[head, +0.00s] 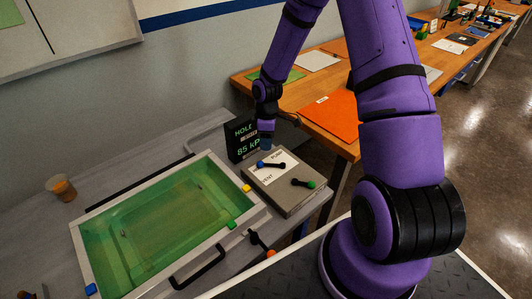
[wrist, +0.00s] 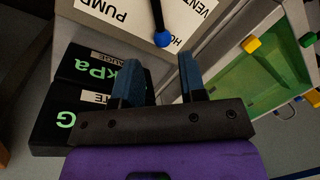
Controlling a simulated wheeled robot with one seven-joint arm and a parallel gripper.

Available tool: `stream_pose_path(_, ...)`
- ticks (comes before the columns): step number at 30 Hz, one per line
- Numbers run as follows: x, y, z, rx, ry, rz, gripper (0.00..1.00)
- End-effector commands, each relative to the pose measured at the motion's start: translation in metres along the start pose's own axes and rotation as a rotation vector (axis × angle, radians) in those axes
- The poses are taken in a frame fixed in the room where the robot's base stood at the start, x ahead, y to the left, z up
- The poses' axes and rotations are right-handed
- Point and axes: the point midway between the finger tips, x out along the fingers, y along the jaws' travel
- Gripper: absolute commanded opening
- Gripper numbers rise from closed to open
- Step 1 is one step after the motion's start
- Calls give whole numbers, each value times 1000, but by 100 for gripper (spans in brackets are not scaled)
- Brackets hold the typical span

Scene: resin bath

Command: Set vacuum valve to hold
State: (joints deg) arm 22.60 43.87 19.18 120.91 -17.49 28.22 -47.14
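The grey valve box (head: 290,200) stands on the bench right of the resin bath. Its white label plate reads PUMP and VENT, with a partly covered HO... between them in the wrist view. The black lever with a blue knob (wrist: 163,39) points at that middle mark; the knob also shows in the head view (head: 260,164). In the head view my gripper (head: 266,146) is just above the knob.
A second lever with a green knob (head: 311,184) is on the same box. The green resin bath (head: 150,225) has a pale frame with coloured corner blocks and a black handle (head: 200,267). A cup (head: 62,188) stands at left. The orange-topped workbench (head: 310,88) is behind.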

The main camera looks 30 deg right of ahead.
Motion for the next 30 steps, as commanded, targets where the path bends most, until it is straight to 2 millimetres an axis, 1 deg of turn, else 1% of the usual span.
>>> stream_pose_path(1, -9, 0, 0, 0, 2, 3, 38)
stream_pose_path(3, -17, 1, 0, 1, 1, 2, 38)
stream_pose_path(6, -26, 0, 0, 1, 0, 1, 38)
stream_pose_path(11, -31, 0, 0, 0, 0, 0, 38)
stream_pose_path(25, -31, 0, 0, 0, 0, 0, 38)
stream_pose_path(28, -38, -1, 0, 8, -3, 10, 38)
stream_pose_path(30, -49, -4, 1, 24, -8, 26, 38)
